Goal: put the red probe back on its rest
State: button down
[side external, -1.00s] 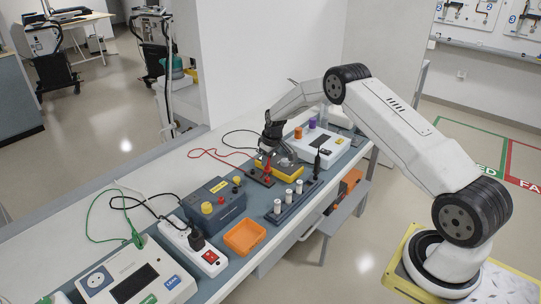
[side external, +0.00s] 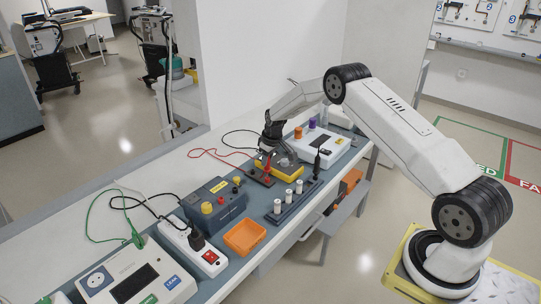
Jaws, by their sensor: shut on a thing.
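The red probe (side external: 267,167) stands roughly upright over a small dark block (side external: 257,178) with red on it, beside the yellow multimeter (side external: 280,171). My gripper (side external: 268,152) is above it, pointing down, shut on the probe's upper part. The fingertips are small and partly dark against the meter. I cannot tell whether the probe's tip touches the block. A red lead (side external: 215,152) loops away to the left across the bench. A black probe (side external: 317,163) stands upright at the far end of a dark rack (side external: 290,204).
White cylinders stand in the rack. Nearer are an orange tray (side external: 245,237), a dark battery box (side external: 215,205), a white power strip (side external: 192,245) and a white tester (side external: 138,278). A white device (side external: 320,147) with purple and orange knobs stands behind the meter.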

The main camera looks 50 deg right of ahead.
jog(key=shift+f, duration=1)
dwell(0.8)
jog(key=shift+c, duration=2)
grip_release()
jog(key=shift+r, duration=0.15)
notch_tip(320, 180, up, 7)
jog(key=s, duration=0.1)
jog(key=shift+s+r, duration=0.2)
jog(key=shift+s, duration=0.1)
